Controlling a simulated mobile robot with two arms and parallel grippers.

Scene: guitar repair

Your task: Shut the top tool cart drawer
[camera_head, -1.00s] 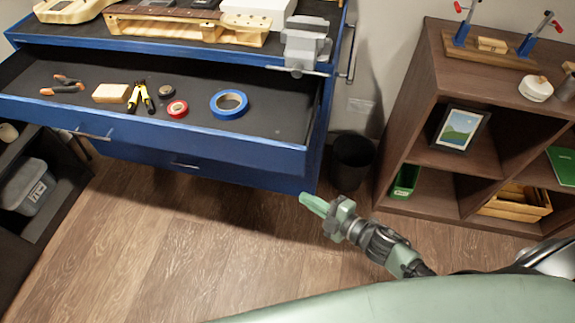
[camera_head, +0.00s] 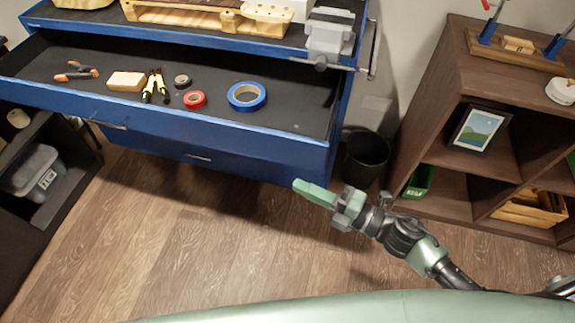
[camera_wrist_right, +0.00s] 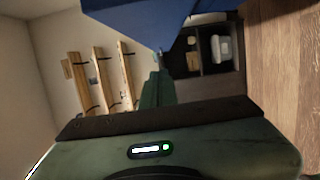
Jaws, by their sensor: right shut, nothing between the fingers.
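The blue tool cart (camera_head: 268,174) stands at the upper left in the head view. Its top drawer (camera_head: 230,136) is pulled open and holds pliers, a wooden block and several tape rolls. A silver handle (camera_head: 108,124) shows on the drawer front's left part. My right gripper (camera_head: 298,187) is shut and empty, in front of the cart near the drawer's right front corner, apart from the drawer front in the picture. In the right wrist view the green fingers (camera_wrist_right: 157,92) are together, with a blue cart surface (camera_wrist_right: 140,18) close above. My left gripper is not in view.
A black bin (camera_head: 366,158) stands right of the cart. A brown shelf unit (camera_head: 440,140) stands at the right. A vise (camera_head: 330,36) and wooden guitar parts (camera_head: 190,12) are on the cart top. The wooden floor (camera_head: 170,240) in front is clear.

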